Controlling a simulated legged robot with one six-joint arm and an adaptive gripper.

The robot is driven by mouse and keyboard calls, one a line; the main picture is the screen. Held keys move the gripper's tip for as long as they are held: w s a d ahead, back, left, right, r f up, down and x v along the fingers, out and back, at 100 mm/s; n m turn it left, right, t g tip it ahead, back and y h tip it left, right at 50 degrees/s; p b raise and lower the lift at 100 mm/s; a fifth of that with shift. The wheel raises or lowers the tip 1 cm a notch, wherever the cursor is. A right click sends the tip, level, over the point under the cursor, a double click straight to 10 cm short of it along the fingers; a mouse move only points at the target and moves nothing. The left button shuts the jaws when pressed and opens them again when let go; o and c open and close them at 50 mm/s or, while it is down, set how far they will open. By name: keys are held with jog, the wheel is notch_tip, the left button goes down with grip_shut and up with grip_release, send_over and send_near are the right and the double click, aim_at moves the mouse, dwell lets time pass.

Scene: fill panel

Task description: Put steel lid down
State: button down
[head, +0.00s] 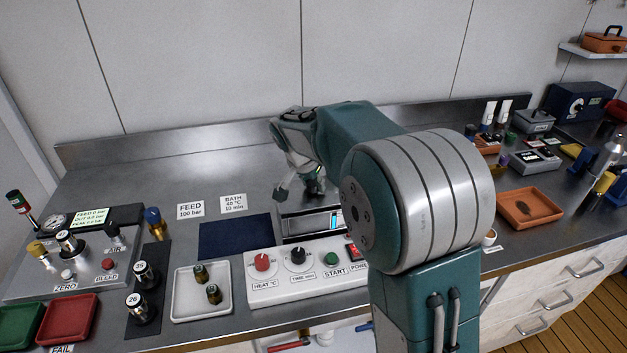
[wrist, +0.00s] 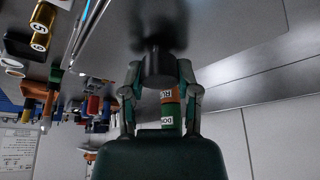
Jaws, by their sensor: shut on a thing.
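My gripper (wrist: 163,88) has both fingers closed around a dark cylindrical knob (wrist: 159,68) in the wrist view. A reflective grey steel surface lies beyond the knob, with a dark reflection in it; I cannot tell where the lid ends and other metal begins. In the head view my gripper (head: 300,190) is over the bath (head: 310,217), a steel box with a lit blue display. The lid is not clear there, and I cannot tell whether it touches the bath.
A bare dark blue mat (head: 235,238) lies left of the bath. The white control panel (head: 310,270) with knobs is in front. A white tray (head: 203,307) holds two small brass-and-dark cylinders.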

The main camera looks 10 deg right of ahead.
jog(key=shift+c, duration=1.7)
grip_release()
jog(key=shift+d, duration=0.15)
jog(key=v, duration=1.2)
jog(key=s+d+r+n+t+y, duration=0.1)
jog(key=s+n, duration=0.1)
jog(key=s, duration=0.5)
jog(key=s+d+r+n+y, duration=0.1)
jog(key=s+d+n, duration=0.1)
jog(key=s, duration=0.5)
jog(key=s+f+n, duration=0.2)
jog(key=s+f, duration=0.1)
jog(key=s, duration=0.4)
jog(key=s+f+n+t+y, duration=0.1)
jog(key=s+f+n, duration=0.2)
jog(key=s, duration=0.5)
jog(key=shift+f, duration=0.45)
jog(key=shift+w+d, duration=0.1)
